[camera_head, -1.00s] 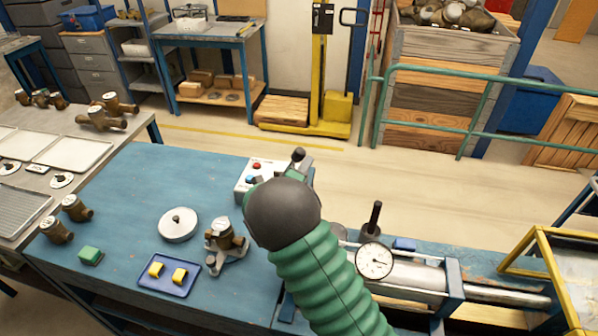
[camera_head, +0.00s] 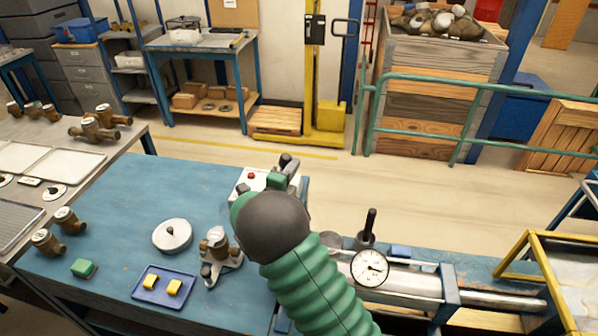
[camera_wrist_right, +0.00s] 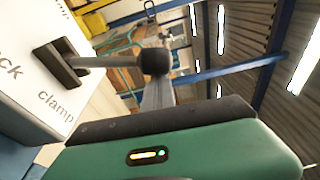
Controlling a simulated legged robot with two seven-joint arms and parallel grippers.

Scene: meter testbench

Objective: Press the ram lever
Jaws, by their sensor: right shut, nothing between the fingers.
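A white control box (camera_head: 243,182) stands at the back of the blue bench, with a red button on top. A lever (camera_head: 286,159) with a black round knob rises at its right side. In the right wrist view this lever (camera_wrist_right: 110,61) comes out of a dark slot beside the word "clamp"; no "ram" label is readable. My right gripper (camera_head: 288,172) is shut and empty, close to the lever; its dark fingers also show in the right wrist view (camera_wrist_right: 165,116), just by the knob. I cannot tell whether they touch. My wrist hides part of the box.
A dial gauge (camera_head: 370,267) and an upright black handle (camera_head: 369,226) stand on the cylinder rig at right. A brass meter (camera_head: 218,250), a round lid (camera_head: 172,236) and a blue tray (camera_head: 150,295) with yellow blocks lie left of my arm. The bench's back left is clear.

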